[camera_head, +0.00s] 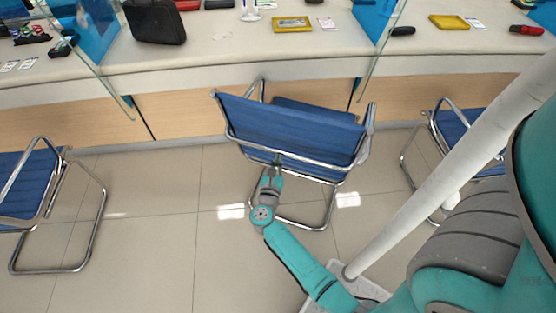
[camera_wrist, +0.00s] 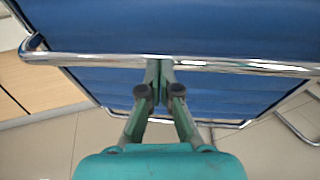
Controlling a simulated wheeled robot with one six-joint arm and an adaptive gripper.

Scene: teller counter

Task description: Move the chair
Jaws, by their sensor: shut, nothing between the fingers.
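The blue chair (camera_head: 290,128) with a chrome tube frame stands in the middle of the head view, its back towards me and its seat side towards the counter. In the wrist view its blue backrest (camera_wrist: 200,25) fills the top, with a chrome cross bar (camera_wrist: 240,66) running across below. My gripper (camera_head: 277,161) is at the middle of the backrest's lower edge. In the wrist view my gripper (camera_wrist: 159,66) has its fingertips together at the cross bar, with nothing held between them. I cannot tell whether the fingertips touch the bar.
A long counter (camera_head: 215,55) with glass dividers runs behind the chair, close to its front. Another blue chair (camera_head: 25,185) stands at the left, and one (camera_head: 452,128) at the right, partly behind a pale pole. Tiled floor (camera_head: 150,200) is clear between the left and middle chairs.

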